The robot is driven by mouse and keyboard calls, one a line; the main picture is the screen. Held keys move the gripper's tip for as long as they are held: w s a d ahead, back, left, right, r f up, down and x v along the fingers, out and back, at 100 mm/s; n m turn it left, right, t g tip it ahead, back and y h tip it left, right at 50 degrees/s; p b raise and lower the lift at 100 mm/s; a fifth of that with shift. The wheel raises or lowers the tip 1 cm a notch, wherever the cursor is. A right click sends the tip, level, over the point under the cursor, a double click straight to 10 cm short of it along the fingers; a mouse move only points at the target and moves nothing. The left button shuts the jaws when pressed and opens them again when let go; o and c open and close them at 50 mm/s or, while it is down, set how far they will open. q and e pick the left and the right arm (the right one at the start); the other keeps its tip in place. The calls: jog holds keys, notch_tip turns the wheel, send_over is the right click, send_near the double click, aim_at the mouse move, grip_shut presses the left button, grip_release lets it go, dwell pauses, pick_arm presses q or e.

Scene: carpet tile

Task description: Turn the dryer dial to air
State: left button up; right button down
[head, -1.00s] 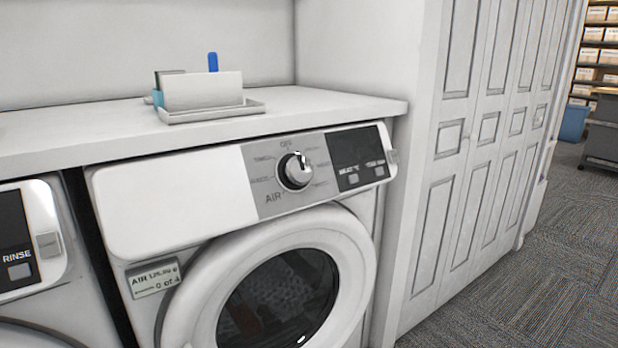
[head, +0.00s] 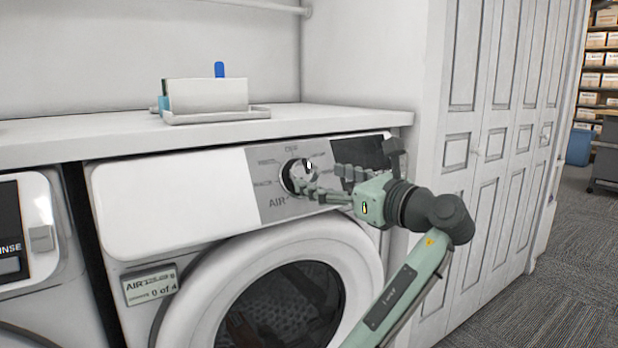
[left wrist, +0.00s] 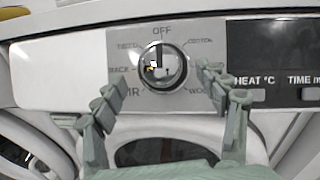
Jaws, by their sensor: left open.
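The dryer dial (head: 296,176) is a round knob with a bright rim on the grey part of the dryer panel. In the left wrist view the dial (left wrist: 161,68) has a dark line that appears to point up toward OFF. The AIR label (head: 278,202) is at its lower left; a finger partly covers that label in the left wrist view. My left gripper (head: 322,184) is open in front of the dial, its fingers to either side in the left wrist view (left wrist: 160,96). I cannot tell whether they touch it. My right gripper is not in view.
The dryer's round door (head: 205,290) is below the panel. A dark display (head: 368,152) is right of the dial, partly behind my gripper. A counter (head: 60,138) above holds a tray (head: 217,117) with a white box. A white panelled cabinet (head: 455,230) stands to the right.

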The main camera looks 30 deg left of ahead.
aim_at(308, 173)
pick_arm(q)
jog(key=shift+x, duration=2.4)
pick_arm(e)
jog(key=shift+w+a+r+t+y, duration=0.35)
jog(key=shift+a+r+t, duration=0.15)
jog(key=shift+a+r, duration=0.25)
pick_arm(q)
jog(key=shift+c, duration=0.4)
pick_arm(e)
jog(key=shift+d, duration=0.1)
pick_arm(q)
jog(key=c, duration=1.1)
